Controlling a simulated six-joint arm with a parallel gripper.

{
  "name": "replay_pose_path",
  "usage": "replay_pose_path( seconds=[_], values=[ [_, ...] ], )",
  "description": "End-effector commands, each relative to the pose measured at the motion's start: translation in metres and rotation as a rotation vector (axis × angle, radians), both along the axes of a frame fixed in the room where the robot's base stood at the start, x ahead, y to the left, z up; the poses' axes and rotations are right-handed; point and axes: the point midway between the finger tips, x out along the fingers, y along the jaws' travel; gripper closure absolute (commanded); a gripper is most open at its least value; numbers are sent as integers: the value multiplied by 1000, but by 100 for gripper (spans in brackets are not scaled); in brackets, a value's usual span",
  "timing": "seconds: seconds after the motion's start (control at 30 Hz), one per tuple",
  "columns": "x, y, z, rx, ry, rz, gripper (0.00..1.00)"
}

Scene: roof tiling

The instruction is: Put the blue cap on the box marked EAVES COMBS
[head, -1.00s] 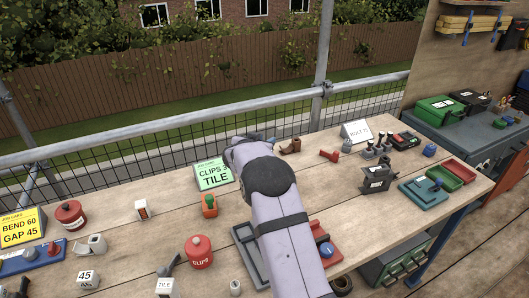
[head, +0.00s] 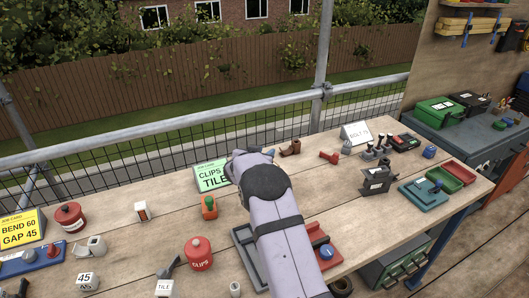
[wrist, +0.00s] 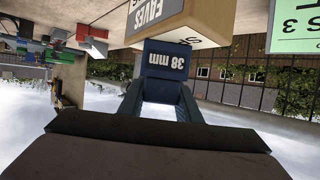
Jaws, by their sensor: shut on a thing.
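In the wrist view, which is upside down, the fingers of my gripper (wrist: 160,106) are shut on a dark blue cap (wrist: 167,62) marked 38 mm. A tan box (wrist: 168,18) with the word EAVES lies just beyond it, partly cut off by the picture's top edge. The cap overlaps the box's edge in this view; I cannot tell whether they touch. In the head view my arm hides the box and most of my gripper (head: 240,160), which is at the bench's far side beside the green CLIPS TILE card.
The green CLIPS TILE card (head: 212,176) stands just left of my gripper. An orange-and-green item (head: 209,207) and a red CLIPS canister (head: 198,254) stand left of my arm. A brown piece (head: 290,148) lies to the right. Bare bench (head: 325,190) lies right of my arm.

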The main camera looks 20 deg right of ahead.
Motion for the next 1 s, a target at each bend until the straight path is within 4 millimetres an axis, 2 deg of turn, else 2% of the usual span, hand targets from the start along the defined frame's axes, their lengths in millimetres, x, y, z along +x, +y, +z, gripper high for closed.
replay_pose_path(
  seconds=[0.03,0.07,0.1,0.13,0.57,0.77,1.0],
  values=[
    [0,0,-2,-1,1,0,91],
    [0,0,-1,-1,1,0,62],
    [0,0,-1,-1,1,0,53],
    [0,0,-1,-1,1,0,51],
    [-1,2,3,1,1,0,51],
    [-12,13,9,-2,0,2,51],
    [-37,39,23,-1,-1,2,51]
  ],
)
